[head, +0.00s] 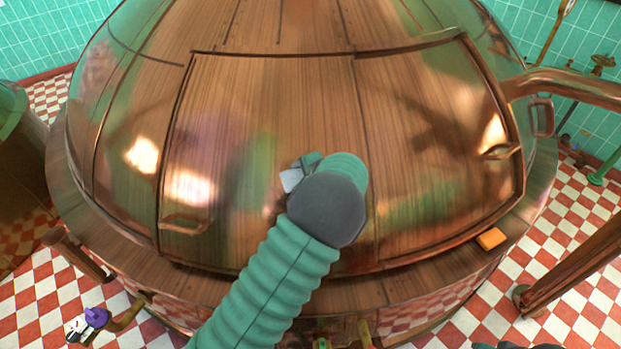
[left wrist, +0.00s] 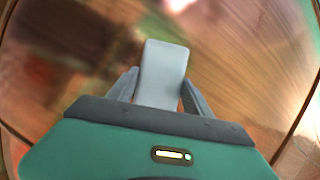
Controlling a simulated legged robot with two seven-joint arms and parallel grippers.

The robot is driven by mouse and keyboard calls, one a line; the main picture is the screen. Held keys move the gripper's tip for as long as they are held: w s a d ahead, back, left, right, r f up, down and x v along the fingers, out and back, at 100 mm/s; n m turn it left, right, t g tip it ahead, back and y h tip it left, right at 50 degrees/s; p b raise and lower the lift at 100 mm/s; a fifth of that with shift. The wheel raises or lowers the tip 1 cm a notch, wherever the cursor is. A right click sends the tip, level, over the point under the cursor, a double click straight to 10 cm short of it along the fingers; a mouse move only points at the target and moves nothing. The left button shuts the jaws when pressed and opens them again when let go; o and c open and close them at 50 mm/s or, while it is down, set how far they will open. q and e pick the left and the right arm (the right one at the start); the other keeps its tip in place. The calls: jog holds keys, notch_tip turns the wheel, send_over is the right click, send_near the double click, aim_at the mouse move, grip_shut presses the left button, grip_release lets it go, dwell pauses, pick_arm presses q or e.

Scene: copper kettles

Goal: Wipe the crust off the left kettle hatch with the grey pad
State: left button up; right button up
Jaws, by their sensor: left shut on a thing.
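The copper kettle's left hatch (head: 225,125) is a curved panel with dark seams and a handle (head: 185,223) at its lower left; it looks closed. My left gripper (head: 300,172) is over the hatch's right part, mostly hidden behind my own wrist in the head view. It is shut on the grey pad (left wrist: 162,70), which sticks out beyond both fingers in the left wrist view; a pale corner of the pad (head: 291,180) shows in the head view. I cannot tell whether the pad touches the copper. Purple and green tints show on the hatch, but I cannot tell crust from reflection.
The right hatch (head: 420,130) adjoins the left one and has its handle (head: 500,150) at the right. An orange block (head: 491,238) lies on the kettle's rim. A copper pipe (head: 570,88) leaves at the right. A purple object (head: 96,317) is at lower left.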

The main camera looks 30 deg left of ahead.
pick_arm(q)
jog(key=shift+a, duration=0.15)
jog(key=shift+s+d+r+p, duration=0.25)
jog(key=shift+s+r+p, duration=0.1)
jog(key=shift+s+r, duration=0.3)
jog(key=shift+s+d+r+p, duration=0.2)
jog(key=shift+s+d+r, duration=0.1)
jog(key=shift+s+r, duration=0.2)
jog(key=shift+s+d+r+p, duration=0.25)
jog(key=shift+s+r, duration=0.15)
jog(key=shift+r, duration=0.2)
jog(key=shift+s+d+r, duration=0.25)
jog(key=shift+d, duration=0.15)
pick_arm(e)
jog(key=shift+a+r, duration=0.1)
jog(key=shift+r, duration=0.65)
jog(key=shift+w, duration=0.15)
pick_arm(q)
jog(key=shift+s+d+r+p, duration=0.2)
jog(key=shift+s+r, duration=0.3)
jog(key=shift+r, duration=0.05)
jog(key=shift+s+d+r+p, duration=0.2)
jog(key=shift+s+r, duration=0.3)
pick_arm(e)
jog(key=shift+a+r, duration=0.2)
jog(key=shift+r, duration=0.3)
